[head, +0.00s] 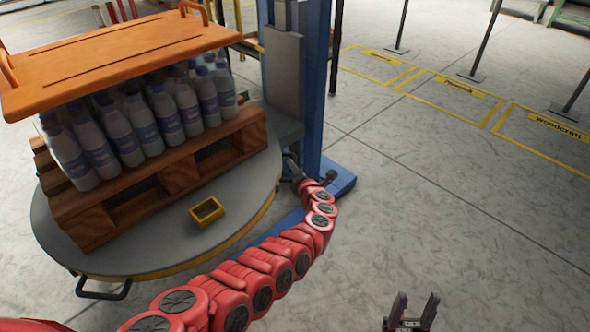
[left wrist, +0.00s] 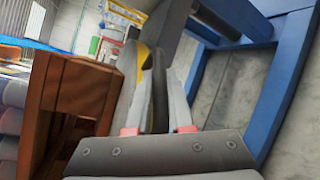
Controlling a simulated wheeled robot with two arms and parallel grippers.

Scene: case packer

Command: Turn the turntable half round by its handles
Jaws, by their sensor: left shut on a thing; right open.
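The round grey turntable (head: 235,215) carries a wooden pallet (head: 180,178) of bottles (head: 165,112) under an orange board (head: 125,52). One dark handle (head: 103,291) sticks out from its front left rim and is free. My left arm reaches across the front, and my left gripper (head: 293,170) is at the turntable's right rim, beside the blue column. My right gripper (head: 411,308) is open and empty over bare floor at the bottom edge.
A small yellow tray (head: 207,211) lies on the turntable's front. A blue column (head: 314,90) with a blue foot (head: 335,182) stands close to the right rim. Yellow-marked floor bays (head: 460,88) and thin posts are at the back right. The floor at right is clear.

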